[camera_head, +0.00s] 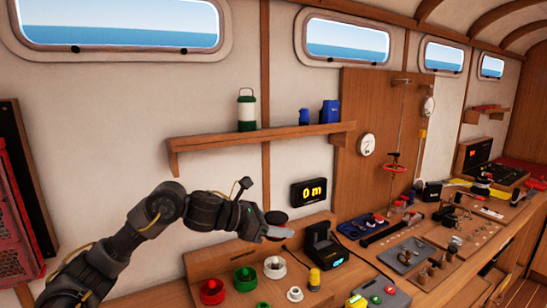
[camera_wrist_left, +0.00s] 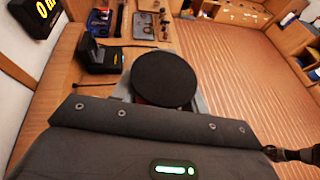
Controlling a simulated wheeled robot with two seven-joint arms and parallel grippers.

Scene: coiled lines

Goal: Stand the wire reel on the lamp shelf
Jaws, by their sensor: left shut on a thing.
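My left gripper (camera_head: 277,231) is shut on a dark round reel, which I take as the wire reel (camera_head: 276,217), above the bench and below the shelf. In the left wrist view the reel (camera_wrist_left: 164,78) shows its flat black face, with a little reddish brown under its near edge; the rest of it and most of the fingers are hidden. The wooden lamp shelf (camera_head: 215,140) is on the wall, higher than the gripper. A green and white lantern (camera_head: 247,110) stands on its left part.
Blue containers (camera_head: 329,112) stand on the shelf's right part; the stretch between them and the lantern is mostly bare. A display reading 0 m (camera_head: 308,191) hangs below. On the bench are a black device (camera_head: 320,243) and red, green and white reels (camera_head: 245,279).

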